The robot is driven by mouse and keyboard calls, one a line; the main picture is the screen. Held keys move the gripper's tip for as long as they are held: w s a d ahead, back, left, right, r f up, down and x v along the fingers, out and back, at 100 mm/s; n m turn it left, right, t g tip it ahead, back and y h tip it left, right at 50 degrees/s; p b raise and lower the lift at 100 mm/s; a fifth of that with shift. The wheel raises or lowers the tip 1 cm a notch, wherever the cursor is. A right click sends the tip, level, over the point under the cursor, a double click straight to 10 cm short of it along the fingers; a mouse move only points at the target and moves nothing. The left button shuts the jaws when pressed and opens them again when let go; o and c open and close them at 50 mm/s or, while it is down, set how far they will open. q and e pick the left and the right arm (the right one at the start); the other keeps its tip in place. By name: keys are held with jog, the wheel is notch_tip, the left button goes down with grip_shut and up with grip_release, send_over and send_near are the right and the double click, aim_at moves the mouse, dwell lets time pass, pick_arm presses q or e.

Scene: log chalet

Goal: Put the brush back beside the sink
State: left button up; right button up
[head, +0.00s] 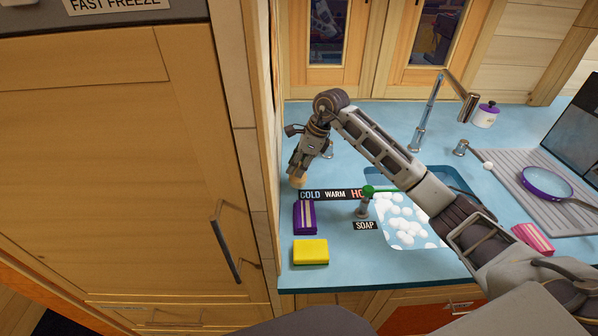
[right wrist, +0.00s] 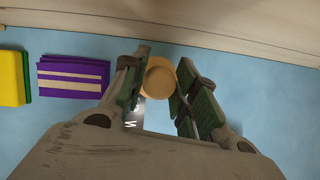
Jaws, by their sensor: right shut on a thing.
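My right gripper (head: 300,171) is shut on a round tan wooden thing, which I take to be the brush (head: 298,182). It points down over the blue counter (head: 340,272), near the left wall. In the right wrist view the brush (right wrist: 158,78) shows as a tan disc between the fingers (right wrist: 160,82); the rest of it is hidden. I cannot tell whether it touches the counter. The sink (head: 405,243), full of white foam, lies to the right, partly behind my right arm. My left gripper is not in view.
A purple striped block (head: 304,217) and a yellow sponge (head: 310,252) lie near the counter's left edge. A COLD-WARM-HOT strip (head: 334,195), a SOAP label (head: 365,226) and a metal dispenser (head: 362,208) are close by. A pan (head: 547,181) sits on the drainer (head: 508,190).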

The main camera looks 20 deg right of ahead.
jog(key=shift+f, duration=0.95)
jog(key=shift+w+a+f, duration=0.1)
jog(key=shift+f, duration=0.05)
jog(key=shift+a, duration=0.1)
jog(key=shift+f+b, duration=0.1)
jog(key=shift+b, duration=0.2)
jog(key=o, duration=0.9)
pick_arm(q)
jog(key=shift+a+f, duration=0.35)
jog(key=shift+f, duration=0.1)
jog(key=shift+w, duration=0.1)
